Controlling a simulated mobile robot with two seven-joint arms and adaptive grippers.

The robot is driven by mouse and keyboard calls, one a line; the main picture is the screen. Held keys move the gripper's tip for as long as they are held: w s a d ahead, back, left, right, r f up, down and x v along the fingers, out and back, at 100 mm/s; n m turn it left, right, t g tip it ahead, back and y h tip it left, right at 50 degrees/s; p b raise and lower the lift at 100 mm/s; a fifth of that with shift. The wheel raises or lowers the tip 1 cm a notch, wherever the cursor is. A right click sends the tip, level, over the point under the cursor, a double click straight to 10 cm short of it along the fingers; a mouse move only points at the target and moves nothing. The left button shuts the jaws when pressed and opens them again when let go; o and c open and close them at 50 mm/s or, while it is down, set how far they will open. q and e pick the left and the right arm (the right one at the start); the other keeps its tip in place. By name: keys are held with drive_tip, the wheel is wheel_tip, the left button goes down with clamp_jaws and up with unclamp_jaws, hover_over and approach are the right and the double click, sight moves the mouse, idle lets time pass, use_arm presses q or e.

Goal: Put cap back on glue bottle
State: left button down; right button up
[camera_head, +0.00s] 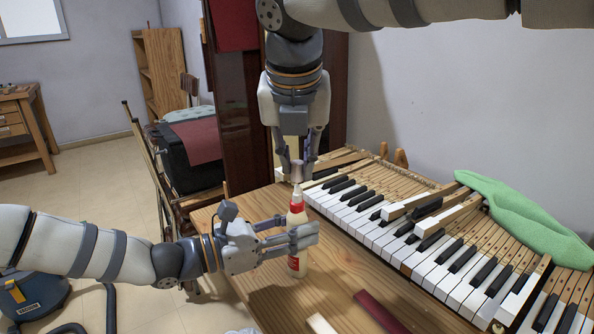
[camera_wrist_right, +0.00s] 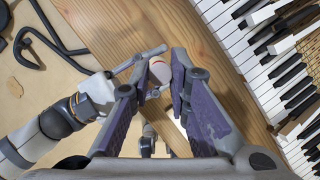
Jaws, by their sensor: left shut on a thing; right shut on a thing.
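The glue bottle (camera_head: 297,217) stands upright, with a pale body, red markings and a narrow tip at the top. My left gripper (camera_head: 303,237) comes in from the left and is shut around the bottle's middle, hiding part of it. My right gripper (camera_head: 298,170) points straight down above the bottle and is shut on the small pale cap (camera_head: 298,172). The cap is right over the bottle's tip; I cannot tell whether they touch. In the right wrist view the cap (camera_wrist_right: 159,71) shows as a pale round thing between the purple-padded fingertips.
The wooden table (camera_head: 325,275) carries a row of piano keys (camera_head: 420,245) to the right, some of them lifted or loose. A dark red strip (camera_head: 380,312) and a pale block (camera_head: 320,324) lie at the front. A green cloth (camera_head: 520,215) lies over the keys' far side.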

sight(293, 175)
drive_tip(key=shift+f, duration=0.4)
drive_tip(key=shift+f, duration=0.9)
drive_tip(key=shift+f, duration=0.6)
drive_tip(key=m+h, duration=0.1)
drive_tip(key=m, duration=0.1)
drive_tip(key=m+h, duration=0.1)
drive_tip(key=m, duration=0.1)
drive_tip(key=shift+w+a+m+g, duration=0.1)
drive_tip(key=shift+m+g, duration=0.2)
drive_tip(key=shift+m, duration=0.1)
drive_tip(key=shift+a+m+h, duration=0.1)
drive_tip(key=shift+m+h, duration=0.2)
drive_tip(key=shift+m, duration=0.6)
drive_tip(key=o, duration=0.7)
